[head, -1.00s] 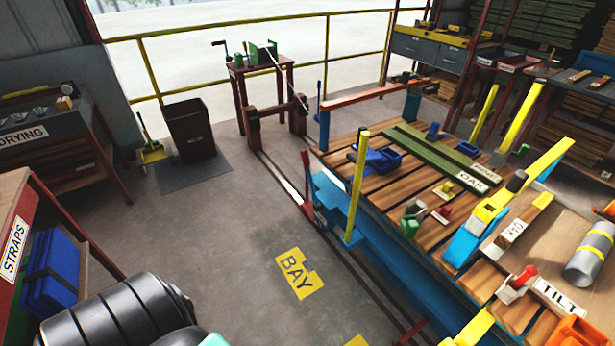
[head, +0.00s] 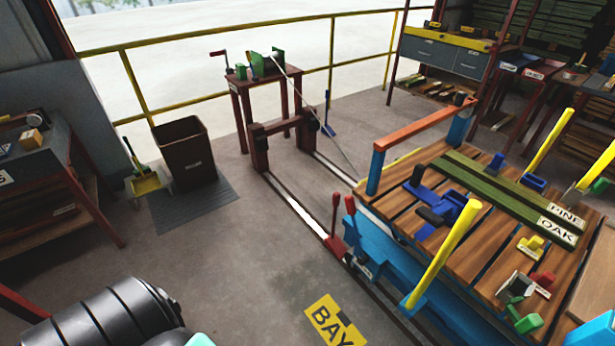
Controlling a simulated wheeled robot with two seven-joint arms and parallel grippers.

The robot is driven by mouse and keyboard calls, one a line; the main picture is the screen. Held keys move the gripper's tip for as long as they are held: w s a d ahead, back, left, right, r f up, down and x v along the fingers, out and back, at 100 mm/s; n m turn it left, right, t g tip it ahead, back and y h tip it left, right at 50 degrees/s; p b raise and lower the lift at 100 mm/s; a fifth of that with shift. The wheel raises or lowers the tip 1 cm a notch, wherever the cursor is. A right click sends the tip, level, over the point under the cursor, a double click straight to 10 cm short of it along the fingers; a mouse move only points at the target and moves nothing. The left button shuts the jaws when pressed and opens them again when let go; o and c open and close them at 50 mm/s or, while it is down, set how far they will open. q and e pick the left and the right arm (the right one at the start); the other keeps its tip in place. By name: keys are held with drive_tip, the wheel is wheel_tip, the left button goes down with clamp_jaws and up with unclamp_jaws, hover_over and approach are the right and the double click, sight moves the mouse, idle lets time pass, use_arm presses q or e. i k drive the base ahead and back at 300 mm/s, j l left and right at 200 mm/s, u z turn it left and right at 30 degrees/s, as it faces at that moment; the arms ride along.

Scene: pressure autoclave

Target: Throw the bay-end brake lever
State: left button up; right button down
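A red lever (head: 336,216) stands roughly upright on a red base beside the rail, at the near left corner of the blue cart (head: 385,262). A second handle with a red top (head: 350,206) stands just right of it, on the cart's end. A blue lever (head: 327,117) stands at the far stop by the railing. I see no label telling which is the bay-end brake lever. A yellow "BAY" plate (head: 322,310) lies on the floor nearest the red lever. Neither of my grippers shows in the head view.
Two rails (head: 300,208) run from the cart to a red-brown stop frame (head: 258,150) and winch table (head: 262,84). A brown bin (head: 185,153) stands on a dark mat (head: 190,207). Yellow posts rise from the cart's deck. The floor left of the rails is open.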

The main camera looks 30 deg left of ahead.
sight(363, 259)
drive_tip(key=i+j, duration=0.1)
drive_tip(key=j, duration=0.4)
drive_tip(key=i+j, duration=0.1)
drive_tip(key=j, duration=0.4)
drive_tip(key=i+j, duration=0.15)
drive_tip(key=j, duration=0.35)
drive_tip(key=i+j, duration=0.1)
drive_tip(key=j, duration=0.4)
drive_tip(key=i+j, duration=0.1)
drive_tip(key=j, duration=0.4)
drive_tip(key=i+j, duration=0.1)
drive_tip(key=j, duration=0.4)
drive_tip(key=i+j, duration=0.15)
drive_tip(key=j, duration=0.35)
